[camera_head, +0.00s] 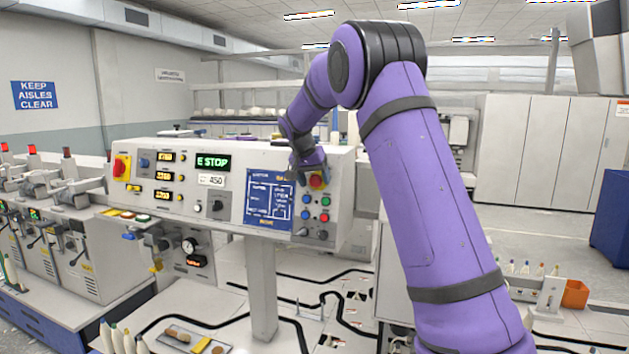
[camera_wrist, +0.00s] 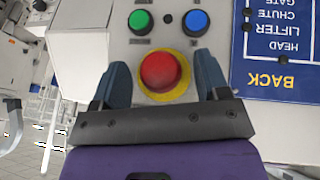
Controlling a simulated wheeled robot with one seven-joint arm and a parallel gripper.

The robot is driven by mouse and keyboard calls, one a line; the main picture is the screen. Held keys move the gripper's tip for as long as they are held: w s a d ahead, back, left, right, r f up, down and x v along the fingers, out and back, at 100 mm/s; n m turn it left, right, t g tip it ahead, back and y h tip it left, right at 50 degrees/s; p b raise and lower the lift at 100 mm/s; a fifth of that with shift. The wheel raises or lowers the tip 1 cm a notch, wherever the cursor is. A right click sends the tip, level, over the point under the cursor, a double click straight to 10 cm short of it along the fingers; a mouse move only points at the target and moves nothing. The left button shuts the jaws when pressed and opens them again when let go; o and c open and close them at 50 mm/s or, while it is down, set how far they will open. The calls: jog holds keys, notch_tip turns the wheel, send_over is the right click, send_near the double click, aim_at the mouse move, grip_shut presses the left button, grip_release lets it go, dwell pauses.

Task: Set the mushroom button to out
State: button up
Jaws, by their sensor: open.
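The mushroom button (camera_wrist: 163,71) is a red domed cap on a yellow ring, set in the pale control panel. In the head view the red cap (camera_head: 317,181) shows at the panel's upper right, partly behind my gripper (camera_head: 308,172). In the wrist view my gripper (camera_wrist: 163,90) is open, with one dark finger on each side of the red cap and gaps between fingers and cap. I cannot tell how far the cap stands out from the panel. The display (camera_head: 212,162) on the panel reads "E STOP" in green.
A green button (camera_wrist: 141,21) and a blue button (camera_wrist: 195,22) sit close to the mushroom button. A blue label plate (camera_wrist: 277,50) lies beside them. A red-and-yellow rotary switch (camera_head: 121,168) is at the panel's far left. Machines (camera_head: 105,255) stand at the left.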

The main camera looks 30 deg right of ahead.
jog(key=shift+f, duration=0.2)
grip_shut()
jog(key=shift+s+a+r, duration=0.1)
jog(key=shift+s+a, duration=0.2)
jog(key=shift+a, duration=0.1)
grip_release()
jog(key=shift+r, duration=0.1)
jog(key=v, duration=1)
jog(key=shift+a+r, duration=0.2)
jog(key=shift+r, duration=0.1)
jog(key=shift+s, duration=0.1)
